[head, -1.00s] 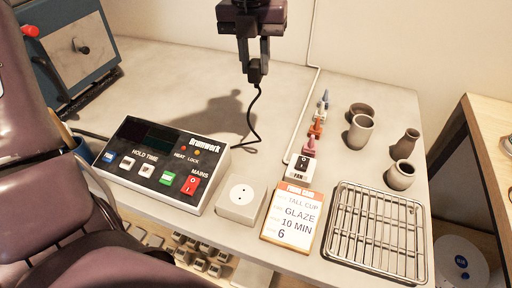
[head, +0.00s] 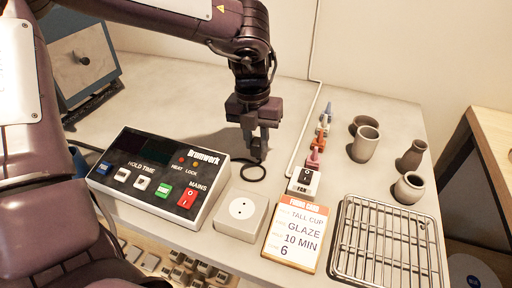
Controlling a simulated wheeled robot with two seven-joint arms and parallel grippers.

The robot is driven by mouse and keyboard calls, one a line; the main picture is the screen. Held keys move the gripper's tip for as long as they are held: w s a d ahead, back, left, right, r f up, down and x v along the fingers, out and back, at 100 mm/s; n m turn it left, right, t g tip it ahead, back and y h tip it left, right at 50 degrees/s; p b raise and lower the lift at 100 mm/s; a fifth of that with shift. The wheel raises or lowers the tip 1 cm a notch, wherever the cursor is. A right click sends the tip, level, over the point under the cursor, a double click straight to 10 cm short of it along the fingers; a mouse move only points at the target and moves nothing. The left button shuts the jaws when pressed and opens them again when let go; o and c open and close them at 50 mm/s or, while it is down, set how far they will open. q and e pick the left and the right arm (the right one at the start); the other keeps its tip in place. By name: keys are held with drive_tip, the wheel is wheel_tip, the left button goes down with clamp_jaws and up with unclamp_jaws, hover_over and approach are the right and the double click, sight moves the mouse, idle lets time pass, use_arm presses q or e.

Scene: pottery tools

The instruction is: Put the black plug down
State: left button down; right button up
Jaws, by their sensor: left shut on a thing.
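The black plug (head: 257,157) is between the fingertips of my left gripper (head: 256,142), which points down and is shut on it. The plug is low, at or just above the grey table behind the socket box; I cannot tell whether it touches. Its black cord (head: 253,175) lies in a loop beside it. The white socket box (head: 241,215) with two holes stands in front of the plug, apart from it. My right gripper is not in view.
A control box (head: 160,175) with coloured buttons stands left of the socket. A fan switch (head: 303,181), a card (head: 296,236), a wire rack (head: 388,240) and several clay pots (head: 364,144) are to the right. Table behind the plug is clear.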

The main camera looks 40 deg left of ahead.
sight(255, 141)
use_arm(q)
drive_tip(key=f, duration=0.3)
drive_tip(key=shift+s, duration=0.3)
